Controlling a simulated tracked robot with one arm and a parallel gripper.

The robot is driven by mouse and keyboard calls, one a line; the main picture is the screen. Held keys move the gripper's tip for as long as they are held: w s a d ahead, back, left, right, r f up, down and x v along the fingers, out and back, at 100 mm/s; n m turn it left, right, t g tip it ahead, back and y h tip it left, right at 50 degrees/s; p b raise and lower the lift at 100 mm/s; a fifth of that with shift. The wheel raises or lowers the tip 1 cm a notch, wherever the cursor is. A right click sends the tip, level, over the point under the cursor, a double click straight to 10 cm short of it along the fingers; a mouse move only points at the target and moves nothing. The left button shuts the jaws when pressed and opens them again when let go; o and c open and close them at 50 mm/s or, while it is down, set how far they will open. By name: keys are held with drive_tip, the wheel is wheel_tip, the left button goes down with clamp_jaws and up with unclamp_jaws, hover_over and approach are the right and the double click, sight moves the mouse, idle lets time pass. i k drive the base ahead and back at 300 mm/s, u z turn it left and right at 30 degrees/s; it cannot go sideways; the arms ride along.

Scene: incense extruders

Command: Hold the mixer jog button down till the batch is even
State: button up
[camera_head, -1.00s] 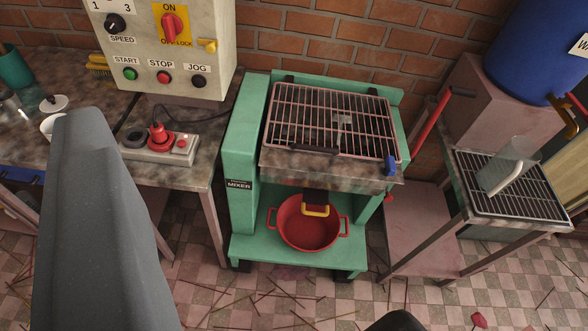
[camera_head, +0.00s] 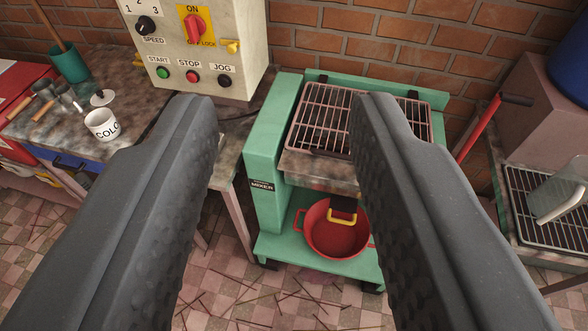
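The black JOG button (camera_head: 224,81) is at the right end of the button row on the cream control box (camera_head: 215,20). The green START button (camera_head: 162,72) and red STOP button (camera_head: 193,77) sit to its left. The green mixer (camera_head: 265,150) stands right of the box, its top covered by a wire grille (camera_head: 322,112); the batch inside cannot be made out. My gripper (camera_head: 278,105) is open and empty, its two dark fingers wide apart in the foreground. The left fingertip appears just below the button row; I cannot tell its distance from the box.
A red basin (camera_head: 335,236) sits on the mixer's lower shelf. A white cup (camera_head: 103,124) and a teal pot (camera_head: 68,62) stand on the left bench. A clear jug (camera_head: 560,190) is on the rack at right. Brick wall stands behind.

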sight(223, 82)
drive_tip(key=i, duration=1)
drive_tip(key=z, duration=1.5)
drive_tip(key=k, duration=1.25)
drive_tip(key=u, duration=1.05)
drive_tip(key=i, duration=0.45)
